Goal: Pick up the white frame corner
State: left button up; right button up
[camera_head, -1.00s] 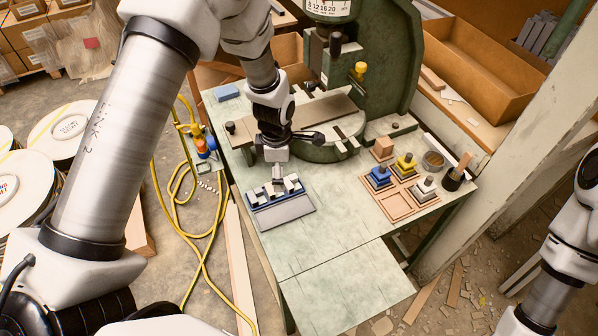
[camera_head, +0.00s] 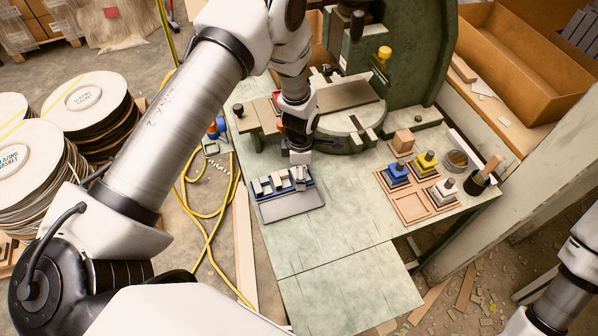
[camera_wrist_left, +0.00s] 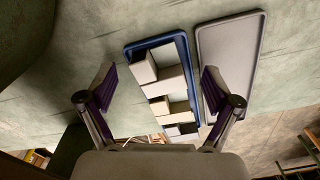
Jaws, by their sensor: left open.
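Several white frame corners (camera_head: 279,183) stand in a row in a blue tray (camera_head: 255,190) at the left of the green table; one is the middle white piece in the left wrist view (camera_wrist_left: 171,80). My left gripper (camera_head: 299,172) is at the tray's right end, pointing down, and hides part of that end. In the left wrist view, its two fingers (camera_wrist_left: 157,72) are wide apart, with the blue tray (camera_wrist_left: 131,50) and the white pieces between and beyond them. Nothing is seen gripped; contact cannot be told. My right gripper is out of view; only its arm shows at the right edge.
A grey tray (camera_head: 292,207) lies just in front of the blue tray. The green press (camera_head: 412,60) stands behind. A wooden tray (camera_head: 411,207) with blue, yellow and white knobbed pieces is to the right. The table (camera_head: 340,225) between is clear.

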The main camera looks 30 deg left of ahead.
pick_arm(q)
jog(key=shift+s+r, duration=0.1)
jog(key=c, duration=1.4)
jog(key=shift+c, duration=0.2)
